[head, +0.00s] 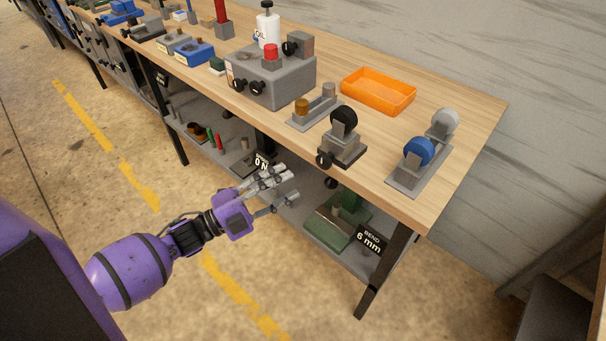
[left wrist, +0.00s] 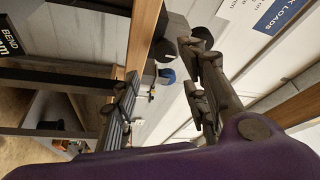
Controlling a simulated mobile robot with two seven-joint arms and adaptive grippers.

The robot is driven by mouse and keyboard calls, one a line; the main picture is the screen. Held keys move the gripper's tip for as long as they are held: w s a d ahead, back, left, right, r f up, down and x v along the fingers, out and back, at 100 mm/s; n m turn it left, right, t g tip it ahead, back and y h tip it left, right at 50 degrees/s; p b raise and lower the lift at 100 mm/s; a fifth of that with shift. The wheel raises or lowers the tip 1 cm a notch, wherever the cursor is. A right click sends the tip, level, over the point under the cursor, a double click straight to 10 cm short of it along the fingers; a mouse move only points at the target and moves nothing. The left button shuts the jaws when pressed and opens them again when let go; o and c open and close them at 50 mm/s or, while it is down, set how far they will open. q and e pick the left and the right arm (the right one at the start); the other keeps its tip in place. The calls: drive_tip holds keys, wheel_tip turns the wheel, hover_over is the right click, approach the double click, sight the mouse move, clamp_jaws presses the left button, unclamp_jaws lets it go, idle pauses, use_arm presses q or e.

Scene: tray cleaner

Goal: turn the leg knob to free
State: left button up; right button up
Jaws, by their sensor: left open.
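My left gripper (head: 289,186) is open in front of the workbench, at about the height of its lower shelf. In the left wrist view my open fingers (left wrist: 158,64) show with nothing held between them. A small black knob (head: 331,183) shows below the bench's front edge, to the right of my fingers and apart from them. I cannot tell for sure whether this is the leg knob. Its setting is too small to read. A black leg (head: 386,270) carries the bench's right end. My right gripper is not in view.
The wooden bench top (head: 465,125) overhangs near my gripper. Above stand a fixture with a black wheel (head: 343,122), a blue wheel (head: 418,152), a grey box (head: 270,85) and an orange tray (head: 379,104). The floor in front is clear.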

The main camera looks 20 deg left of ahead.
use_arm(q)
drive_tip(key=shift+v, duration=1.55)
drive_tip(key=shift+f, duration=0.1)
